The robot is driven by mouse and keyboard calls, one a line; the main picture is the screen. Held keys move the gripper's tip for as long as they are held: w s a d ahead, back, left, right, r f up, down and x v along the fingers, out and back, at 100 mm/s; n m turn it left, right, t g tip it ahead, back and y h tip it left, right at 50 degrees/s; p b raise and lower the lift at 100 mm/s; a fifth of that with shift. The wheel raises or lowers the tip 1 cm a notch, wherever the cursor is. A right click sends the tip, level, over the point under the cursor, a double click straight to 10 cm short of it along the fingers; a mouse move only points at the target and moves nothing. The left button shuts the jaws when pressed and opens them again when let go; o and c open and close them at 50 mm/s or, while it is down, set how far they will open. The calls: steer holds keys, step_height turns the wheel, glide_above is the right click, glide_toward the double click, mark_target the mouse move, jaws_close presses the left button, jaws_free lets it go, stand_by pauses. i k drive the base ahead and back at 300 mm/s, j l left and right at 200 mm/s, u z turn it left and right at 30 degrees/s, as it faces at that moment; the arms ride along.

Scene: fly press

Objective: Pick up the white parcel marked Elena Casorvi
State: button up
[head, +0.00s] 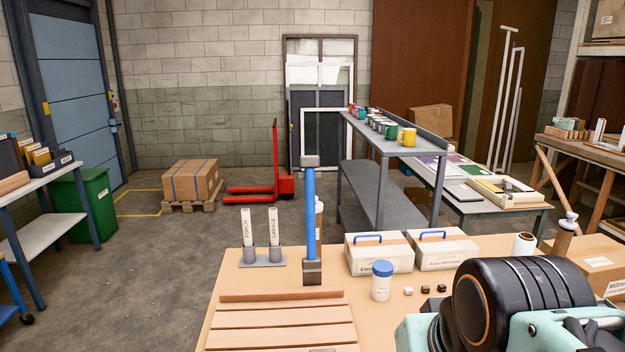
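Two white parcels with blue handles stand side by side on the tan workbench. The left white parcel (379,260) has a front label that seems to begin with "E"; the rest is too small to read. The right white parcel (446,257) has a longer label that I cannot read with certainty. Both are upright, with tan tape across their tops. Part of my arm fills the lower right corner, in front of and to the right of the parcels. My gripper's fingers do not show. Nothing is seen touching either parcel.
On the workbench (232,290), a blue-capped jar (381,281) stands just before the left parcel. A blue post (310,212) rises to the left. A white spool (523,245) and cardboard box (590,264) are right.

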mark_target(361, 249)
steer(key=i+l, duration=0.1)
steer(key=l, duration=0.7)
steer(key=i+l+u, duration=0.15)
steer(key=l, duration=0.6)
